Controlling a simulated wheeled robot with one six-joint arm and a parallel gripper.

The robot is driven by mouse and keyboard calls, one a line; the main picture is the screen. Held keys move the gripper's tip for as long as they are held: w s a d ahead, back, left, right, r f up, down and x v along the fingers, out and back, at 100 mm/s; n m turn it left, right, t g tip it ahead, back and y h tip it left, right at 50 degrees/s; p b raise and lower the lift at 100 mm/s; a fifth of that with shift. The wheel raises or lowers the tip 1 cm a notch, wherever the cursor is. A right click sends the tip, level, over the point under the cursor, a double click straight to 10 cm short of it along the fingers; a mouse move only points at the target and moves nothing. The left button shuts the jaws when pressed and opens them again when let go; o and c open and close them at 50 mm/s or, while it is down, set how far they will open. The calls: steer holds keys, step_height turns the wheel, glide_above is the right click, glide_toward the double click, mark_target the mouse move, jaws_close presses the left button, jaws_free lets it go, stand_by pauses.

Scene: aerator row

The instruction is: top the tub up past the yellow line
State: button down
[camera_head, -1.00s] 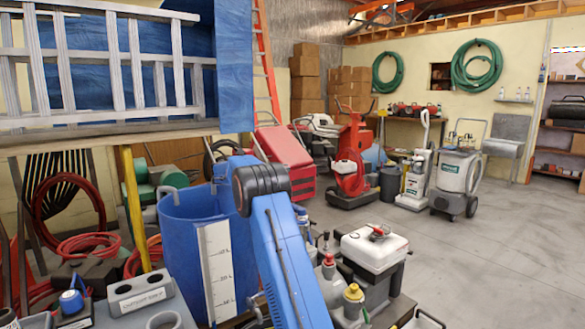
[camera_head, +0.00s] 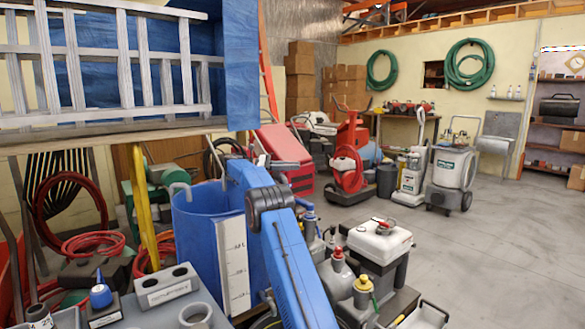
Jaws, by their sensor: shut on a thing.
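The blue tub (camera_head: 196,240) stands left of the middle in the head view. It is open at the top, with a white scale strip (camera_head: 234,265) on its front. The strip has dark marks too small to read surely. I see no yellow line on it, and the water level inside cannot be made out. My blue arm crosses in front of the tub's right side and hides part of it. My gripper is not visible; it is out of sight beyond the arm. Whatever it holds is hidden too.
A yellow post (camera_head: 145,215) stands left of the tub, beside red hoses (camera_head: 93,243). A grey holder (camera_head: 165,287) and a blue-topped bottle (camera_head: 100,293) are in front. A white-topped machine (camera_head: 380,242) and bottles (camera_head: 339,275) crowd the right. Open floor (camera_head: 500,250) lies farther right.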

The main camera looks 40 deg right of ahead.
steer(key=c, duration=1.8)
jaws_free()
steer(key=shift+o, duration=0.2)
steer(key=shift+r, duration=0.15)
step_height(320, 180, up, 10)
steer(key=shift+f, duration=0.15)
steer(key=shift+a, duration=0.1)
